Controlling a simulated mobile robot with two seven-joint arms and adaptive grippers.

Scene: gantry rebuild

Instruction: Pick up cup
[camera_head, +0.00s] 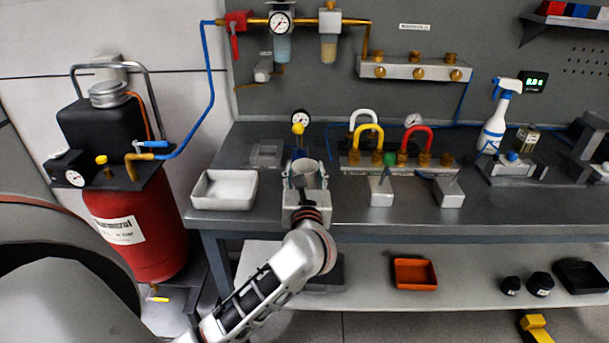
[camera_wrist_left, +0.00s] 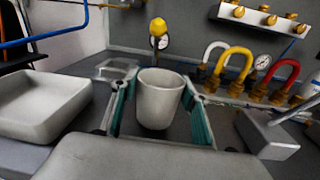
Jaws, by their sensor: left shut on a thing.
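The cup (camera_wrist_left: 159,100) is light grey and stands upright between the fingers of my left gripper (camera_wrist_left: 160,112) in the left wrist view. In the head view the cup (camera_head: 305,169) is partly hidden by my left gripper (camera_head: 304,178), which reaches over the front part of the bench. The gripper is shut on the cup, with a finger at each side of it. Whether the cup's base touches the bench is hidden. My right gripper is not in view.
A white tray (camera_head: 224,204) stands left of the cup on the grey bench (camera_head: 330,206). To the right are two metal blocks (camera_head: 381,199) and a manifold with white, yellow and red hoses (camera_head: 415,171). A gauge with a yellow knob (camera_head: 298,129) stands behind. A spray bottle (camera_head: 494,128) is further right.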

